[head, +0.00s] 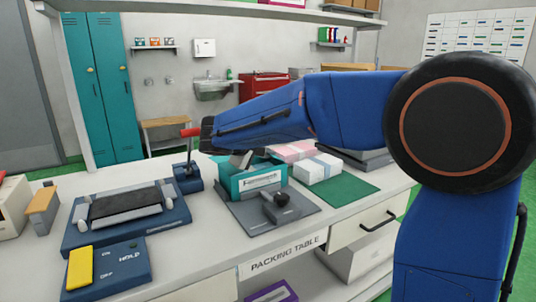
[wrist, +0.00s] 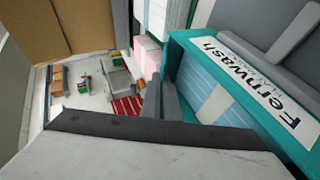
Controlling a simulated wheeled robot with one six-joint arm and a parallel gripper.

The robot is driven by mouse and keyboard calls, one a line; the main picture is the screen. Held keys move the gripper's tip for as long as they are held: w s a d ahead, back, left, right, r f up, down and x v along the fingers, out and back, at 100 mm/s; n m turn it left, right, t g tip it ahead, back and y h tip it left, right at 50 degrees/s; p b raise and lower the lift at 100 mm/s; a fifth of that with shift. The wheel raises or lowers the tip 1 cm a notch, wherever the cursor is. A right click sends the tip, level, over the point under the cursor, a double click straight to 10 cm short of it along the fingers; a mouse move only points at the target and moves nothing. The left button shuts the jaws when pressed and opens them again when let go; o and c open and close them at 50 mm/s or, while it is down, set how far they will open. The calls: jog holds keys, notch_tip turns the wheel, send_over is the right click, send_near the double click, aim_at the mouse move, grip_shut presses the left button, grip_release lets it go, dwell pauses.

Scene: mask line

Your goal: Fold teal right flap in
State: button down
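The teal box (head: 230,187) stands on a grey mat near the middle of the packing table, with a white label on its front. In the wrist view the teal box (wrist: 262,136) fills the right side, tilted in the picture, with its "Fernwash" label readable. Pale blue packs (wrist: 200,82) show inside its teal edges. My gripper (head: 241,160) is at the top of the box, close above its back left part. Its fingertips are small and partly hidden, so I cannot tell its opening or any contact. I cannot clearly pick out the right flap.
White and pink packs (head: 318,168) lie behind right, by a green mat (head: 345,190). A blue machine (head: 125,218) and a red-handled lever (head: 188,172) stand left.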

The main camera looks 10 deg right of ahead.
jog(key=c, duration=2)
grip_release()
jog(key=v, duration=1.7)
jog(key=shift+s+a+r, duration=0.1)
jog(key=shift+s+r, duration=0.05)
jog(key=shift+c, duration=0.8)
